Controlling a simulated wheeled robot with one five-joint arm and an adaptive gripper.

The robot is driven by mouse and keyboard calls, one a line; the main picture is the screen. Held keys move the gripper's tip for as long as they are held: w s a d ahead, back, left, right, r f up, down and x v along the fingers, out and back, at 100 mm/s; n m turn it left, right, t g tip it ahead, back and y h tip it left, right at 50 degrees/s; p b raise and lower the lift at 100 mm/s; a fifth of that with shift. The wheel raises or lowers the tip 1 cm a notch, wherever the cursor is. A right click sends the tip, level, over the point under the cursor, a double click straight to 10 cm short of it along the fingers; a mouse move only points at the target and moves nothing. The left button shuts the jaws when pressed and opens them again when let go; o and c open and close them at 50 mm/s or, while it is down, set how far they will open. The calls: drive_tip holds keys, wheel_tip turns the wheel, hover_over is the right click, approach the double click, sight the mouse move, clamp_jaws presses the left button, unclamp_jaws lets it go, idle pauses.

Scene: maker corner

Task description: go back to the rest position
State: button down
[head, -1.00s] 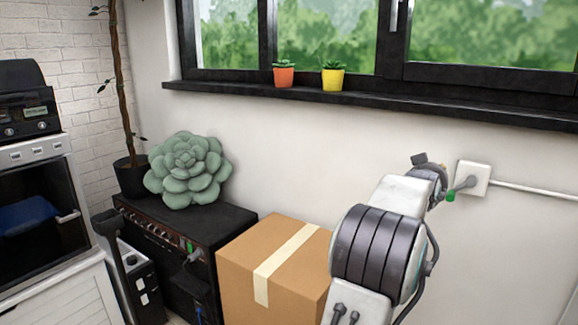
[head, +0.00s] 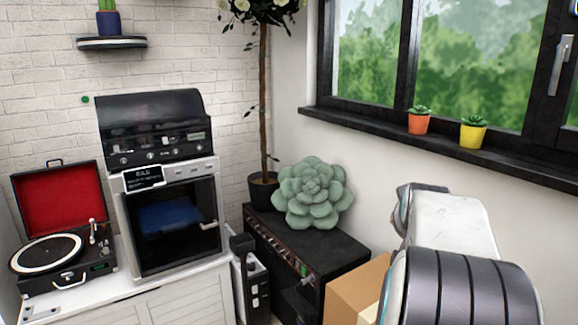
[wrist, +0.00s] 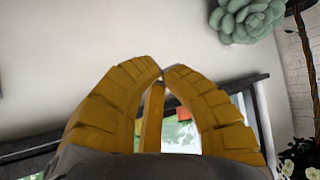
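My gripper (wrist: 161,72) shows in the wrist view as two ribbed yellow fingers. Their tips come together, and nothing is held at them. Through the gap behind the tips I see part of the window and an orange patch. In the head view my arm is at the lower right, in front of the wall and the box, and the gripper itself is hidden.
A cardboard box (head: 352,292) stands beside my arm, partly covered by it. A black cabinet (head: 330,250) bears a large green succulent (head: 312,193), also in the wrist view (wrist: 247,20). A small oven (head: 168,225) and an open record player (head: 62,250) stand left.

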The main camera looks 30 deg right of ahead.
drive_tip(key=s+a+r+n+y+p, duration=0.15)
drive_tip(key=a+p, duration=0.35)
drive_tip(key=a, duration=0.5)
drive_tip(key=s+a+r+n+g+y+p, duration=0.1)
drive_tip(key=a+r+n+y+p, duration=0.25)
drive_tip(key=a, duration=0.65)
drive_tip(key=s+a+r+n+y+p, duration=0.15)
drive_tip(key=a+p, duration=0.35)
drive_tip(key=a, duration=0.5)
drive_tip(key=s+a+r+n+g+y+p, duration=0.1)
drive_tip(key=s+a+n+g+p, duration=0.1)
drive_tip(key=s+a+n+p, duration=0.2)
drive_tip(key=s+a+p, duration=0.1)
drive_tip(key=s+a, duration=0.2)
drive_tip(key=s, duration=0.1)
drive_tip(key=shift+s+a+r+y, duration=0.15)
drive_tip(key=shift+s+a+y, duration=0.05)
drive_tip(key=shift+a+y, duration=0.15)
